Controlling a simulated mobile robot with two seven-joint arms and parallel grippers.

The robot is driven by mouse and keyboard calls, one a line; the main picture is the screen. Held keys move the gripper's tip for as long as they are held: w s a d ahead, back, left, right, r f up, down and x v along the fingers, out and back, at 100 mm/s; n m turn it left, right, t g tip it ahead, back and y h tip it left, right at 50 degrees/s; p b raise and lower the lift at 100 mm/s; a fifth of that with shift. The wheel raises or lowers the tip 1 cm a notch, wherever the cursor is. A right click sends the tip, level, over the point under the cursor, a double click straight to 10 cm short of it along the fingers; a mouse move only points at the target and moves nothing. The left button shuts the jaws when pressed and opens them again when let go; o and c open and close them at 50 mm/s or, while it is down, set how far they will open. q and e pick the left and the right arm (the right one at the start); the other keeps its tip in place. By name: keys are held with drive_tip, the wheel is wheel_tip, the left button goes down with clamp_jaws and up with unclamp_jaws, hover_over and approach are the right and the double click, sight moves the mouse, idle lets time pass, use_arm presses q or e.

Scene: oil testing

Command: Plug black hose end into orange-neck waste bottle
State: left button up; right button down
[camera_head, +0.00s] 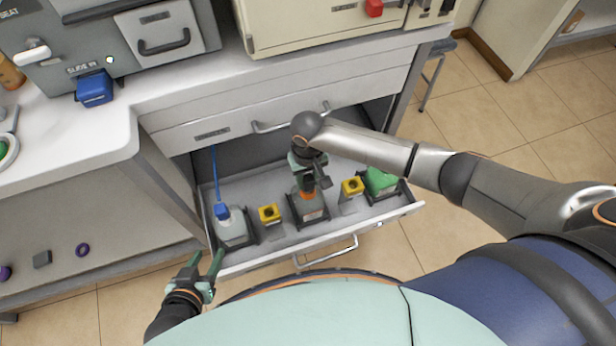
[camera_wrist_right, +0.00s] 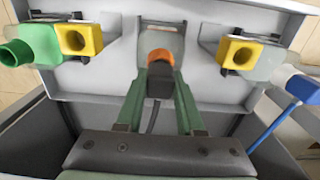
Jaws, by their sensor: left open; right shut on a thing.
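The orange-neck waste bottle (camera_head: 313,211) stands in a dark holder at the middle of the open drawer. My right gripper (camera_head: 309,181) is above it, shut on the black hose end (camera_wrist_right: 160,84). In the right wrist view, the orange neck (camera_wrist_right: 159,58) shows just beyond the hose end, and the two look in line. The hose end overlaps the neck in that view; I cannot tell whether it is inside or only against it. The hose trails back under the gripper. My left gripper (camera_head: 205,267) is open and empty, outside the drawer's front left corner.
The drawer (camera_wrist_right: 120,87) also holds a bottle with a blue cap and blue hose (camera_head: 222,211), two yellow square-topped pieces (camera_head: 269,214) and a green-topped bottle (camera_head: 381,181). The counter edge (camera_head: 130,130) overhangs at the left.

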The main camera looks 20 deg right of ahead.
use_arm(q)
drive_tip(key=shift+f, duration=0.1)
use_arm(e)
drive_tip(key=shift+f, duration=0.3)
drive_tip(key=shift+c, duration=2.2)
unclamp_jaws()
use_arm(q)
drive_tip(key=a+p, duration=0.1)
drive_tip(key=s+a+r+p, duration=0.1)
drive_tip(key=p, duration=0.1)
drive_tip(key=shift+s+y, duration=0.15)
drive_tip(key=shift+y, duration=0.15)
use_arm(e)
wheel_tip(320, 180, up, 12)
drive_tip(key=shift+r, duration=0.25)
